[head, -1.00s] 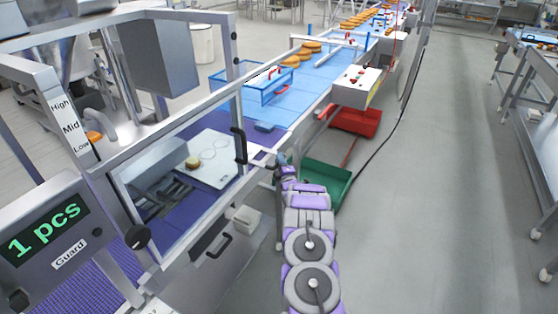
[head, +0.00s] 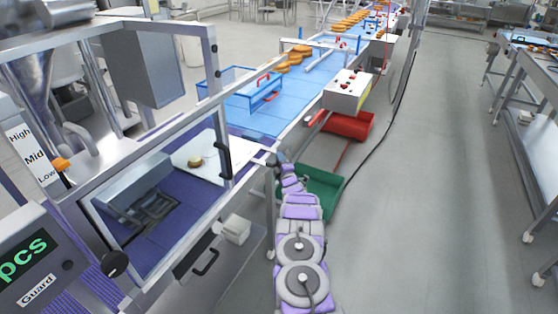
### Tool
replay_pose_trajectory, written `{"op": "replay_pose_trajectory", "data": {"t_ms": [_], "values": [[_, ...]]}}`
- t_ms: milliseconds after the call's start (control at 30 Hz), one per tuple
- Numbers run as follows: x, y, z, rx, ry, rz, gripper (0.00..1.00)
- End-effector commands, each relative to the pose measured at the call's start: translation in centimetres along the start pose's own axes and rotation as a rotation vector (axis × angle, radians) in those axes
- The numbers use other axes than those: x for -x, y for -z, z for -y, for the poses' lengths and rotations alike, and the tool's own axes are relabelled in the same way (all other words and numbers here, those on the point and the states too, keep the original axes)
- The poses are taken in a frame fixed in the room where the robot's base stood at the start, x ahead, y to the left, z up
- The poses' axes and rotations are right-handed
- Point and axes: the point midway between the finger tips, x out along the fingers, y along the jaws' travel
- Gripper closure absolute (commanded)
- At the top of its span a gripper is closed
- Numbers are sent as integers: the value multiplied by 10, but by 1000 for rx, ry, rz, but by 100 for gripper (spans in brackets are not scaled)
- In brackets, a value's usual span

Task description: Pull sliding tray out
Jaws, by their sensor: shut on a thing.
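The sliding tray (head: 242,158) is a thin white plate lying at the guarded machine, partly seen through the clear guard. Its right part sticks out past the guard frame, over the side of the machine. One small filled round (head: 195,162) sits on it. My gripper (head: 275,160) is at the tray's outer right end, shut on it. The fingertips are small and partly hidden by my arm, so the exact grip does not show.
The guard's black handle (head: 223,160) stands over the tray. A green bin (head: 322,190) and a red bin (head: 350,125) are on the floor beside my arm. A control box (head: 346,93) juts from the blue conveyor (head: 262,122). The floor to the right is open.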

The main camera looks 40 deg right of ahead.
Motion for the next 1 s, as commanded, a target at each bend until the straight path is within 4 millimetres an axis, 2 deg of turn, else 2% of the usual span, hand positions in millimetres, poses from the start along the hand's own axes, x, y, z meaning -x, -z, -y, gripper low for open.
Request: {"op": "replay_pose_trajectory", "data": {"t_ms": [100, 133, 300, 667, 1000], "values": [[1, -1, 3, 0, 6, 3, 100], [1, -1, 3, 0, 6, 3, 74], [1, -1, 1, -1, 3, 2, 57], [5, 2, -4, 2, -2, 1, 57], [39, -3, -3, -1, -1, 4, 57]]}}
